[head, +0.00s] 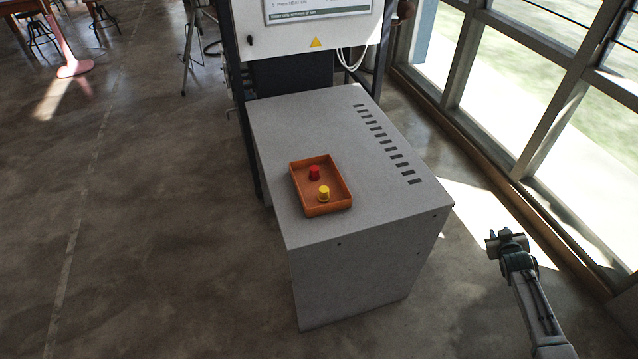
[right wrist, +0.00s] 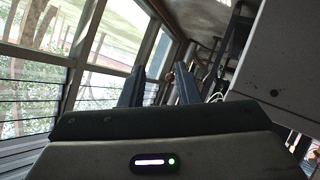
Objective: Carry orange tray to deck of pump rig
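The orange tray (head: 301,194) rests flat on the grey deck (head: 335,130) of the pump rig, close to the deck's near left edge. A red piece (head: 314,173) and a yellow piece (head: 323,193) stand upright inside the tray. My right gripper (head: 506,236) is off to the right of the deck, apart from it and from the tray. In the right wrist view its two fingers (right wrist: 159,82) stand apart with nothing between them. My left gripper is not in view.
The rig's upright panel (head: 300,40) stands behind the deck. A row of dark slots (head: 385,140) runs along the deck's right side. Windows (head: 540,90) line the right. The concrete floor (head: 130,220) to the left is clear; a tripod (head: 190,50) and stools (head: 38,35) stand farther back.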

